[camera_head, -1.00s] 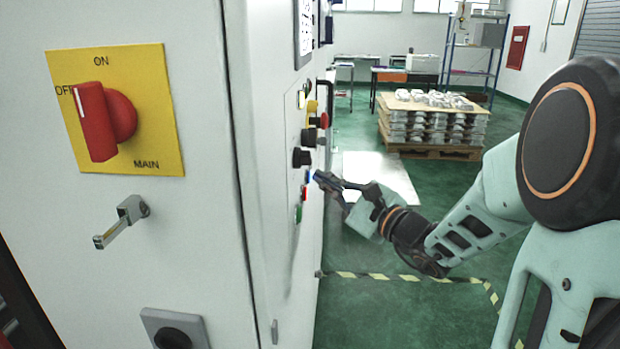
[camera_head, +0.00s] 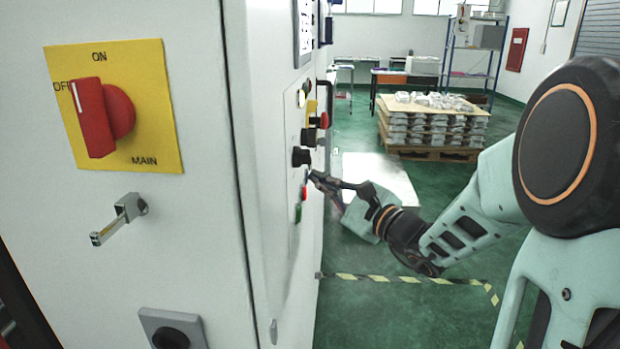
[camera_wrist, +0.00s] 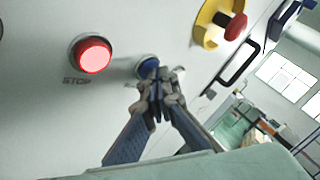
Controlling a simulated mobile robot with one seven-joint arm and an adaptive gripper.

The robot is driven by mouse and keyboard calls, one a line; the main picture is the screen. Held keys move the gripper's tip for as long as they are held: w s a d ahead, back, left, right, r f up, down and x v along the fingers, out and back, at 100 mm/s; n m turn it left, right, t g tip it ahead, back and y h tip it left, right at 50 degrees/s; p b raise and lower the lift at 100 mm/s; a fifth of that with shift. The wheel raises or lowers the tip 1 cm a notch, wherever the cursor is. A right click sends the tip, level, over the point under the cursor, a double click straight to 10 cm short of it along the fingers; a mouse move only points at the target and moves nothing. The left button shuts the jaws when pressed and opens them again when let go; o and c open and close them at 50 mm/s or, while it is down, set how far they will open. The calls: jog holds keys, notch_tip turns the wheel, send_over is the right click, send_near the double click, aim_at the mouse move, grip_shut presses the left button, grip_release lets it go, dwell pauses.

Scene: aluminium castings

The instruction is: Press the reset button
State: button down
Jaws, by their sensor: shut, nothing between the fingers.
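A blue button (camera_wrist: 148,67) in a metal ring sits on the white panel in the wrist view. Its label is hidden behind my gripper, so I cannot read whether it says reset. My gripper (camera_wrist: 157,82) is shut and empty, with its fingertips at the blue button's lower edge and covering part of it. I cannot tell whether they touch it. In the head view my gripper (camera_head: 314,177) points left at the panel's side face, at the height of the blue button, which is mostly hidden there.
A lit red button marked STOP (camera_wrist: 92,55) is left of the blue one. A red mushroom button (camera_wrist: 235,27) on a yellow plate and a black handle (camera_wrist: 238,62) are to the right. Black knobs (camera_head: 302,157) stick out from the panel in the head view.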

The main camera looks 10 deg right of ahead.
jog(key=shift+s+d, duration=0.2)
jog(key=shift+d, duration=0.55)
jog(key=shift+s+d, duration=0.25)
jog(key=shift+d, duration=1)
jog(key=shift+s+d, duration=0.25)
jog(key=shift+d, duration=1)
